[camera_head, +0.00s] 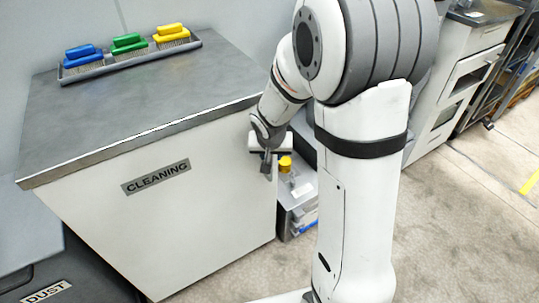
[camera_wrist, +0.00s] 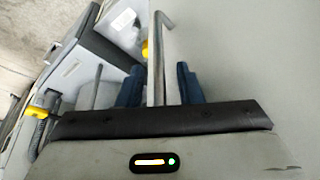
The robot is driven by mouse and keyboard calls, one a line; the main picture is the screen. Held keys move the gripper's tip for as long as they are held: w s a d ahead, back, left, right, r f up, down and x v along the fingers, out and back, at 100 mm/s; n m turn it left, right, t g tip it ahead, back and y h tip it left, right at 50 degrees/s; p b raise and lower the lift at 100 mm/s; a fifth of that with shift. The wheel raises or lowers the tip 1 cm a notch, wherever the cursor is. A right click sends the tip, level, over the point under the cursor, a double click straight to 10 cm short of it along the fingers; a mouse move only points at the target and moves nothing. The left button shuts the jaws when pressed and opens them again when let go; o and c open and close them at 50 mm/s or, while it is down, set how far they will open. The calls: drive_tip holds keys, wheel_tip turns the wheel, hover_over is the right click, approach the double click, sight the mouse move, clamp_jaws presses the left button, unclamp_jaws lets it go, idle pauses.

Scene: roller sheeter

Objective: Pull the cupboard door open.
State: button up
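The cupboard door (camera_head: 215,200) is a white panel with a CLEANING label, under a grey worktop. It looks flush with the cupboard front; no gap shows. My gripper (camera_head: 267,163) is at the door's right edge, high up, and partly hides the handle in the head view. In the wrist view a bare metal bar handle (camera_wrist: 157,60) runs between the two dark blue fingers of my gripper (camera_wrist: 160,85). The pale door surface (camera_wrist: 240,60) fills the right of that view.
A brush tray (camera_head: 130,62) with blue, green and yellow brushes stands on the worktop. A grey cart (camera_head: 297,215) with a yellow-topped item (camera_head: 286,164) stands right of the cupboard. A DUST bin (camera_head: 45,292) is at lower left. Open floor (camera_head: 225,285) lies in front.

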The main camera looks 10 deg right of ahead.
drive_tip(key=shift+c, duration=0.2)
clamp_jaws()
